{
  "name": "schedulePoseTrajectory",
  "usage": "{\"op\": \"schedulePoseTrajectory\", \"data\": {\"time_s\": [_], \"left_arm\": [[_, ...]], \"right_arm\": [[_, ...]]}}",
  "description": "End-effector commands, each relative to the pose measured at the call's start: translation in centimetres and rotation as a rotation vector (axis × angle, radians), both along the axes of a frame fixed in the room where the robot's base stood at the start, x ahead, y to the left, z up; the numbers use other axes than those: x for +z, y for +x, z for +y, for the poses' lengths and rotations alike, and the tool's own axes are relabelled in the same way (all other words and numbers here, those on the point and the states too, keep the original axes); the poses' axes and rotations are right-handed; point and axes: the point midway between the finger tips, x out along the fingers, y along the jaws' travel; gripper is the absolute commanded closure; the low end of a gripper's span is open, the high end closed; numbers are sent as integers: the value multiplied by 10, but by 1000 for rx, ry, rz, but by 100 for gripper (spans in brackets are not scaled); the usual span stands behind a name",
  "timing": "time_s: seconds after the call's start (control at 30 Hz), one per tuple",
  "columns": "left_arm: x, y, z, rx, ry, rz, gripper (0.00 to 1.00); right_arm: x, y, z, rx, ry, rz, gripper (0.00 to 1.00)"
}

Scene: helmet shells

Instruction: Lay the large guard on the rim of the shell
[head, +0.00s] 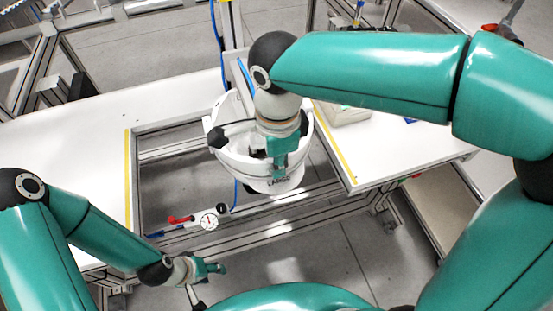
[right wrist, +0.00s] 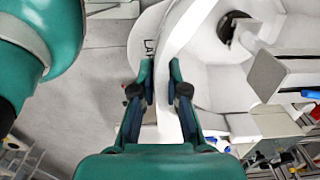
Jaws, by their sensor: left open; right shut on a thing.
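The white shell (head: 232,163) hangs bowl-like in the gap between the white tabletops in the head view, open side up. My right gripper (head: 280,172) reaches down over its near rim. In the right wrist view the fingers of my right gripper (right wrist: 161,76) are shut on a thin white curved piece, which I take to be the large guard (right wrist: 180,40). White on white, I cannot tell whether the guard touches the rim. The fingers and arm hide part of the shell. My left gripper (head: 213,268) is open and empty, low at the left, apart from the shell.
A dial gauge (head: 209,219) with a red-handled valve (head: 181,219) sits on the frame below the shell. White tabletops lie on the left (head: 70,135) and right (head: 395,150), edged with yellow strips. A pale object (head: 343,114) stands on the right tabletop. The left tabletop is clear.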

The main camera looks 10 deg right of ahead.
Motion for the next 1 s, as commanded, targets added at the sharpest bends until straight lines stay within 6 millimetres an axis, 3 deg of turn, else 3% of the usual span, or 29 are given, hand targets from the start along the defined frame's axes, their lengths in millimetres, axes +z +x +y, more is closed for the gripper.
{"op": "schedulePoseTrajectory", "data": {"time_s": [0.77, 0.8, 0.93, 1.0], "left_arm": [[-3, 0, 0, 0, 0, 0, 51], [-3, 0, 0, 0, 0, 0, 51], [-3, 0, 0, 0, 0, 0, 51], [-3, 0, 0, 0, 0, 0, 51]], "right_arm": [[-2, 0, -1, 0, 0, -1, 100], [-2, 0, 0, 0, 0, -1, 80], [-2, 0, 0, 0, 0, -1, 59], [-2, 0, -1, 0, 0, -1, 58]]}}
